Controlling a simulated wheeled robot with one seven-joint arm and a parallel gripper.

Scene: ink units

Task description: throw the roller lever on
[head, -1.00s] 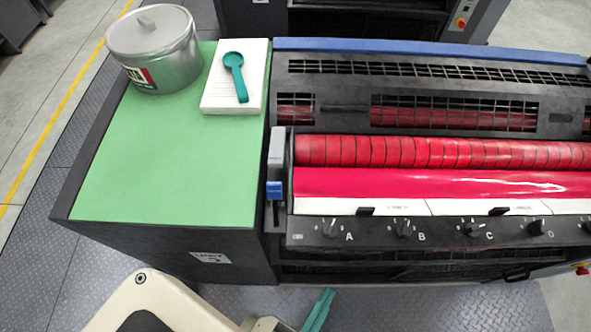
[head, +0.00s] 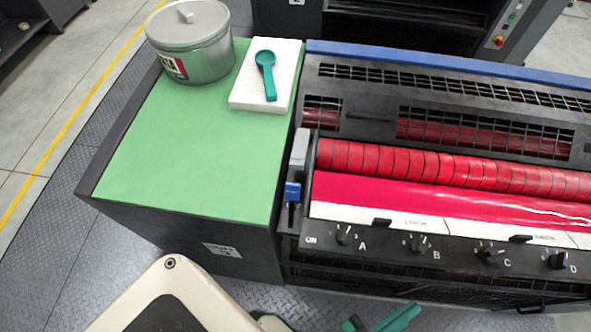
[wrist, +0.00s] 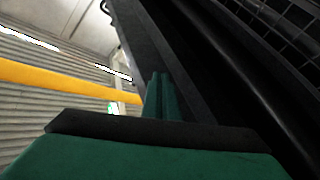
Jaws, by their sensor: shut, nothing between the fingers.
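The roller lever shows in the head view as a blue handle (head: 292,191) in a narrow dark slot. It sits at the left end of the red rollers, just below a grey block (head: 299,148). My gripper (head: 408,313) is at the bottom edge of the head view, low in front of the press, to the right of the lever and apart from it. Its teal fingers are together and empty. In the wrist view the closed fingers (wrist: 157,95) point along a dark panel, and the lever is not visible there.
The press front carries several black knobs (head: 490,256). Left of the lever, a green-topped cabinet (head: 190,165) holds a metal ink can (head: 205,60) and a white pad (head: 250,96) with a teal spoon-shaped tool (head: 267,78). Floor shows in front.

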